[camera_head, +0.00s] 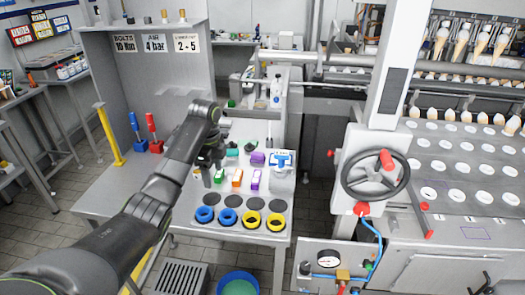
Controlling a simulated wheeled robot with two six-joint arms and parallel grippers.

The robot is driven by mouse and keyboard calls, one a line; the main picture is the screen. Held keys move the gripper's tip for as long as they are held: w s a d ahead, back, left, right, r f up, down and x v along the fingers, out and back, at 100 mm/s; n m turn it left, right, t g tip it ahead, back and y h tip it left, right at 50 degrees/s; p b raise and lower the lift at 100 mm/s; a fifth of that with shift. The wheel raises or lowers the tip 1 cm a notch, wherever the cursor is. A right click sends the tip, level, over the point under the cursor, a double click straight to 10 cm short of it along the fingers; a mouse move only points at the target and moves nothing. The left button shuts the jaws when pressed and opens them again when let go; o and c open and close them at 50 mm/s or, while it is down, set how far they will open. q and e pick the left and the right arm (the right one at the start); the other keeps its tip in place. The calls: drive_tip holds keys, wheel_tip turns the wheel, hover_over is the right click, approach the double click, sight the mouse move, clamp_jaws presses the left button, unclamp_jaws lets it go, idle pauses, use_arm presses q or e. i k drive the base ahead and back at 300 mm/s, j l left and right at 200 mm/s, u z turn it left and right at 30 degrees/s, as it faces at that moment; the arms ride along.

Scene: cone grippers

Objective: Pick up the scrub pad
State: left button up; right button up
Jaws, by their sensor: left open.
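I cannot tell which of these, if any, is the scrub pad. My right gripper is not in view.
Blue rings (205,214) and yellow rings (276,222) line the table's front edge, with dark discs behind. A white box with a blue top (283,165) stands at the right. Blue and red upright handles (153,127) stand at the left. A handwheel (375,177) is further right.

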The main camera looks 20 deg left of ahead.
sight(258, 158)
drive_tip(key=i, duration=1.15)
